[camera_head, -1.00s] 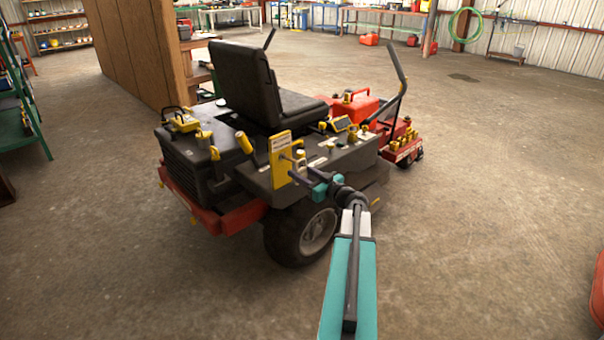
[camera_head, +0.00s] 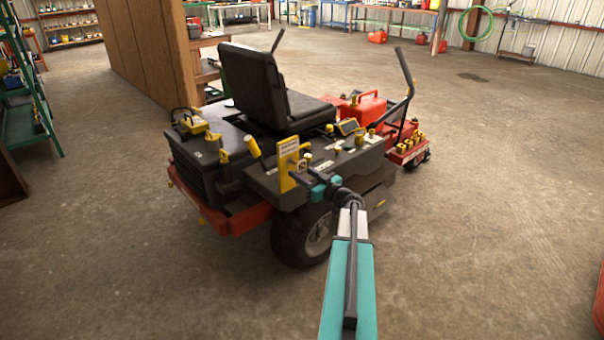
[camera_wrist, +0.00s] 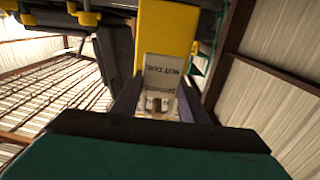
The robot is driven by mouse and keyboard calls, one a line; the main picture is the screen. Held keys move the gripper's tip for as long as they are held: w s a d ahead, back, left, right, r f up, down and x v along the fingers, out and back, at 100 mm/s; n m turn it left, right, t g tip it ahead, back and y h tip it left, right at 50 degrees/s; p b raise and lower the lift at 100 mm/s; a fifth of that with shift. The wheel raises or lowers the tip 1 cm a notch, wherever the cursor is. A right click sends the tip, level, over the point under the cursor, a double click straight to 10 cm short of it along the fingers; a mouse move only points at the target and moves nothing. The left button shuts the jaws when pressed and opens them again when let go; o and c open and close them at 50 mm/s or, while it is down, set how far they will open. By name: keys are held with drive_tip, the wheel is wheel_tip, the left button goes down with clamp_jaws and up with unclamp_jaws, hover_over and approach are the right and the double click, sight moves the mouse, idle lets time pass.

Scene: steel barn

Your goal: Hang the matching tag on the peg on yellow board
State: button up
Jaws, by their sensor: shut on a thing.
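The yellow board (camera_head: 288,161) stands upright on the near side of the mower, with a pale label on its face. My gripper (camera_head: 304,172) is just right of the board, in front of its face. In the wrist view, my gripper (camera_wrist: 160,103) is shut on a pale tag (camera_wrist: 162,70) with dark lettering that appears upside down. The yellow board (camera_wrist: 167,28) is right behind the tag. I cannot tell whether the tag touches the board. The peg cannot be made out in either view.
The mower (camera_head: 225,188) with black seat (camera_head: 255,85) and control levers surrounds the board. A red can (camera_head: 362,107) and several small yellow items sit on it. A wooden partition (camera_head: 150,50) and green shelf (camera_head: 25,110) stand left.

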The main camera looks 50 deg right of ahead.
drive_tip(key=shift+w+f+b, duration=0.15)
drive_tip(key=shift+w+b, duration=0.1)
drive_tip(key=shift+b, duration=0.05)
drive_tip(key=shift+w+f+b, duration=0.1)
drive_tip(key=shift+w+b, duration=0.8)
drive_tip(key=shift+b, duration=0.25)
drive_tip(key=shift+w+f+b, duration=0.15)
drive_tip(key=shift+w+b, duration=0.1)
drive_tip(key=shift+b, duration=0.5)
drive_tip(key=o, duration=1.5)
drive_tip(key=shift+s, duration=0.25)
drive_tip(key=shift+s+a+b, duration=0.15)
drive_tip(key=shift+s+b, duration=1.6)
drive_tip(key=shift+s, duration=0.4)
drive_tip(key=shift+s+a+b, duration=0.1)
drive_tip(key=shift+s+b, duration=1.65)
drive_tip(key=shift+s, duration=0.35)
